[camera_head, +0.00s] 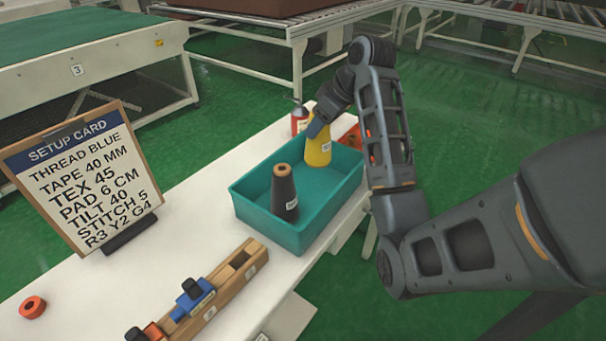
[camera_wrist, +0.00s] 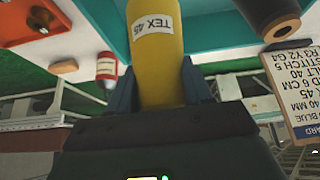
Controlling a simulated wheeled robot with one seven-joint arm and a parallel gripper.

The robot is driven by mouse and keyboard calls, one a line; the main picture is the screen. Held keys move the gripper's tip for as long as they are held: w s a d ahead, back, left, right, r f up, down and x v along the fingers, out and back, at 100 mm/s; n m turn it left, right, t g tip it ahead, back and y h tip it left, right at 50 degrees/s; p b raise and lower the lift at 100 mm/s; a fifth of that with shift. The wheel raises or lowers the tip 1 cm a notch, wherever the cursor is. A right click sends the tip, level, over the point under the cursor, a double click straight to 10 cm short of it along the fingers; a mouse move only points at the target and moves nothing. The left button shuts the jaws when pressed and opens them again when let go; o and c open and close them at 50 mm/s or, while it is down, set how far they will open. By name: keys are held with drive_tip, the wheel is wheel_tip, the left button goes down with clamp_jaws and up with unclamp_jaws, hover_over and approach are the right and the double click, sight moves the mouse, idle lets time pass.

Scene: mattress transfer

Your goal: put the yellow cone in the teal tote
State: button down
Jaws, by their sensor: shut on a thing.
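The yellow cone (camera_head: 319,152) is upright at the far end of the teal tote (camera_head: 268,236), within its outline. I cannot tell whether its base touches the tote floor. My gripper (camera_head: 318,127) is shut on the cone's upper part. In the wrist view, the fingers (camera_wrist: 160,88) sit on both sides of the cone (camera_wrist: 162,68), whose label reads TEX 45. A dark grey cone (camera_head: 284,194) stands in the near left part of the tote; its top also shows in the wrist view (camera_wrist: 281,26).
A setup card (camera_head: 80,170) stands on the white table at left. A wooden holder (camera_head: 215,289) with blue and red pieces lies in front of the tote. A red-and-white bottle (camera_head: 299,121) and an orange-red bin (camera_head: 352,138) are beyond it. An orange ring (camera_head: 32,307) lies at front left.

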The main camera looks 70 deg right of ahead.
wheel_tip(320, 180, down, 8)
drive_tip(key=shift+r, duration=0.15)
idle(0.3)
drive_tip(key=shift+c, duration=2.4)
unclamp_jaws()
drive_tip(key=p+v, duration=0.2)
drive_tip(key=v, duration=1)
